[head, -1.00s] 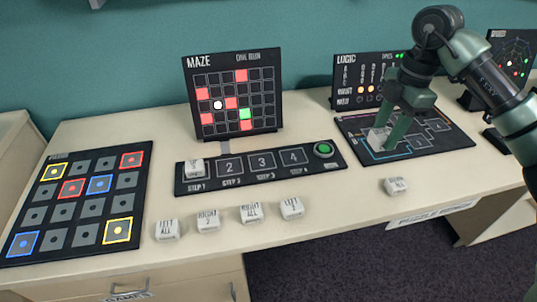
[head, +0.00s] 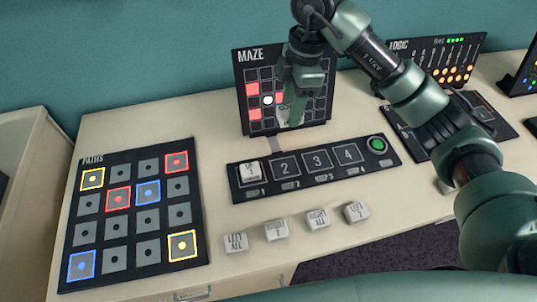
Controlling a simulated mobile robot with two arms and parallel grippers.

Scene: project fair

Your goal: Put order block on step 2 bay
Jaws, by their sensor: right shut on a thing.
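My right gripper (head: 289,117) is shut on a white order block (head: 283,116), holding it in the air before the maze screen, above and behind the step strip. The block is mostly hidden by the fingers and its label cannot be read. The black step strip (head: 240,190) lies on the table below. The step 2 bay (head: 285,168) is empty, as are the bays numbered 3 and 4. A white block (head: 250,172) sits in the step 1 bay. My left gripper is out of view.
Several white blocks, such as LEFT ALL (head: 236,242) and RIGHT ALL (head: 318,218), lie in front of the strip. A green button (head: 376,144) is at its right end. The maze screen (head: 243,85) stands behind; the pattern board (head: 107,228) lies left.

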